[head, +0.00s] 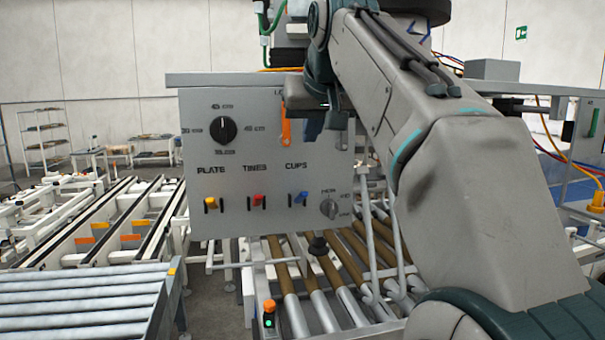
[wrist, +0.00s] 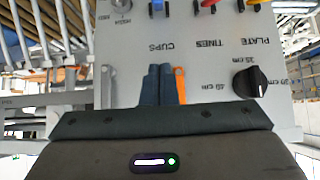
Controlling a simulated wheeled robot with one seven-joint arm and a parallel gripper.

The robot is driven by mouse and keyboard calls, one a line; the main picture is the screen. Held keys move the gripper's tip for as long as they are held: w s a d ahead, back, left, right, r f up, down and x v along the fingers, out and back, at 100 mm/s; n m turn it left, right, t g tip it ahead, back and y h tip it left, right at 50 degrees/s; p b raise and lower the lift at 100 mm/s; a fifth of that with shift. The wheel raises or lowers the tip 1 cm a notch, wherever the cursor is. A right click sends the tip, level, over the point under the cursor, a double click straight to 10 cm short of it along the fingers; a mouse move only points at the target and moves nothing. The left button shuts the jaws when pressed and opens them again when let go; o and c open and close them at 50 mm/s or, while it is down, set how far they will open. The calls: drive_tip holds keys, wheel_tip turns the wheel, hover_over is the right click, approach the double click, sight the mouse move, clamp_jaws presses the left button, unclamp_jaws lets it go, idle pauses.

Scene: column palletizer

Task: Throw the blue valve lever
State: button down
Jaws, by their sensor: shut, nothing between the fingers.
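A grey control panel (head: 240,145) faces me. The blue lever (head: 300,198) sits in a slot under the label CUPS, low on the panel, and leans slightly to the right. In the wrist view the panel is upside down and the blue lever (wrist: 157,5) is cut by the top edge. My gripper (head: 313,128) is in front of the panel's upper part, above the blue lever and apart from it. In the wrist view its two dark fingers (wrist: 159,70) are together with nothing between them, below the CUPS label in the picture.
A red lever (head: 257,200) and a yellow lever (head: 210,203) stand left of the blue one. A small knob (head: 328,208) is at its right. An orange lever (wrist: 180,85) is close beside my fingers. A large black dial (head: 223,129) is upper left. Rollers (head: 325,290) lie below.

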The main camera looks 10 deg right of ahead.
hover_over(304, 192)
drive_tip(key=w, duration=0.3)
drive_tip(key=f, duration=0.6)
drive_tip(key=shift+s+d+f+p, duration=0.15)
drive_tip(key=shift+s+f+p, duration=0.1)
drive_tip(key=shift+f+p, duration=0.15)
drive_tip(key=shift+s+f, duration=0.25)
drive_tip(key=shift+f, duration=0.35)
drive_tip(key=shift+s+f, duration=0.25)
drive_tip(key=shift+f, duration=0.3)
drive_tip(key=shift+s+f, duration=0.2)
drive_tip(key=shift+s, duration=0.05)
drive_tip(key=shift+f, duration=0.45)
drive_tip(key=shift+s, duration=0.1)
drive_tip(key=shift+f+b, duration=0.2)
drive_tip(key=shift+b, duration=0.25)
drive_tip(key=shift+s+f+b, duration=0.1)
drive_tip(key=shift+b, duration=0.25)
drive_tip(key=shift+t+b, duration=0.3)
